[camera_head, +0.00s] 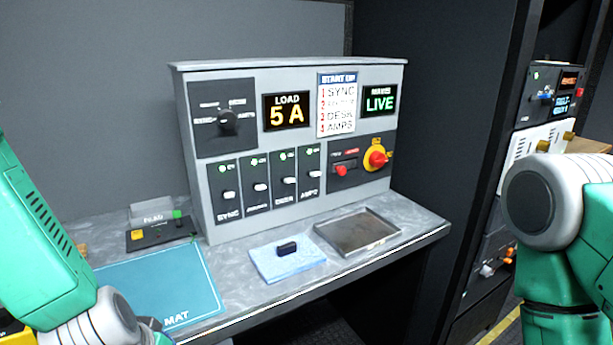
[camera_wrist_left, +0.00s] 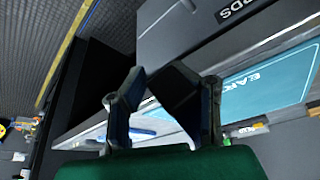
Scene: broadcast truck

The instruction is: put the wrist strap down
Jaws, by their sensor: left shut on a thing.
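My left gripper (camera_wrist_left: 170,82) shows in the left wrist view, shut on a dark thing, the wrist strap (camera_wrist_left: 178,92), of which only a plain black part shows between the fingers. In the head view my left arm comes in from the left and its gripper is mostly cut off by the bottom edge, near the front of the teal mat (camera_head: 165,284). The mat lies flat on the grey desk, and part of its lettering also shows in the left wrist view (camera_wrist_left: 270,83). My right gripper is outside both views; only its arm shows at the right.
A control panel (camera_head: 222,187) with switches and displays stands at the desk's back. Right of the mat lie a light blue pad (camera_head: 300,262) with a small dark block (camera_head: 287,247) on it and an empty-looking metal tray (camera_head: 357,232). A small box (camera_head: 160,233) stands behind the mat.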

